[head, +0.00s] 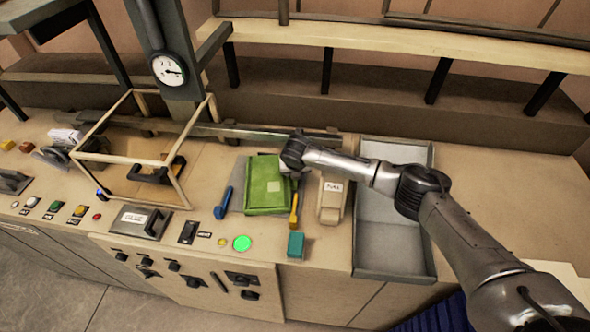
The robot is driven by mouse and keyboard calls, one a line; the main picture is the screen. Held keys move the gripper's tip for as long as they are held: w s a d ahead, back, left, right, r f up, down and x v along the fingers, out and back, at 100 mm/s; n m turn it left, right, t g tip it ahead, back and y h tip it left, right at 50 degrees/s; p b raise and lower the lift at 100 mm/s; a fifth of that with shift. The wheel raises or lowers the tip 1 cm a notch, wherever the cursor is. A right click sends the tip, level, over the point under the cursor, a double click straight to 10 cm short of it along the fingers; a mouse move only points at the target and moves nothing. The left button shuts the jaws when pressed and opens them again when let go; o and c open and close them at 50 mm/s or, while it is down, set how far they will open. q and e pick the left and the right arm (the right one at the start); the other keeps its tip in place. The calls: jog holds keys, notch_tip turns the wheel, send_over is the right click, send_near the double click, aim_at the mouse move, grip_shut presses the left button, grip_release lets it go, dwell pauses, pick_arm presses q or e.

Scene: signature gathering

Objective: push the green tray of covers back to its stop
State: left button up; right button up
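The green tray of covers (265,188) lies on a grey plate on the tan bench top, near the middle of the view. It looks like a flat green stack; I cannot tell tray from covers. My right arm comes in from the right, and my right gripper (291,168) is at the tray's back right corner. Its fingers are mostly hidden by the wrist, so I cannot tell whether they are open or whether they touch the tray. My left gripper is not in view.
A blue handle (223,203) and a yellow handle (294,211) flank the tray. A beige labelled block (331,200) stands to its right, then an empty grey bin (393,251). A rail (250,134) runs behind. A green button (242,243) glows in front.

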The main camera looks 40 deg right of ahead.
grip_shut()
grip_release()
dwell(0.4)
jog(key=shift+r, duration=0.1)
jog(key=v, duration=1.3)
jog(key=shift+s+a+r, duration=0.1)
jog(key=shift+r, duration=0.2)
